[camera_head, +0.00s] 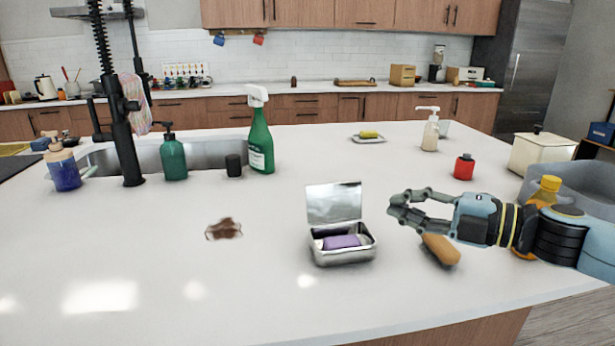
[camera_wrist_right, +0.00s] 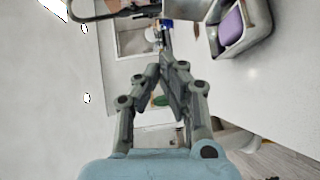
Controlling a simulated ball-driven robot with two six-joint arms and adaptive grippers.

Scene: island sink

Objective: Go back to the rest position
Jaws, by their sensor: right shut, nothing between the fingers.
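My right gripper (camera_head: 396,212) reaches in from the right over the white island top. Its fingers are shut with nothing between them. It is just right of an open metal tin (camera_head: 342,256) with its lid up and a purple block (camera_head: 342,242) inside. In the right wrist view the shut fingertips (camera_wrist_right: 163,62) show beside the tin (camera_wrist_right: 240,48), apart from the purple block (camera_wrist_right: 232,27). A tan, rounded object (camera_head: 441,249) lies partly under my right gripper. My left gripper is in neither view.
Behind are a green spray bottle (camera_head: 260,140), a green soap bottle (camera_head: 173,158), the sink and a black faucet (camera_head: 126,135). A red bottle (camera_head: 464,167) and a grey bin (camera_head: 590,186) stand right. The front left counter is clear.

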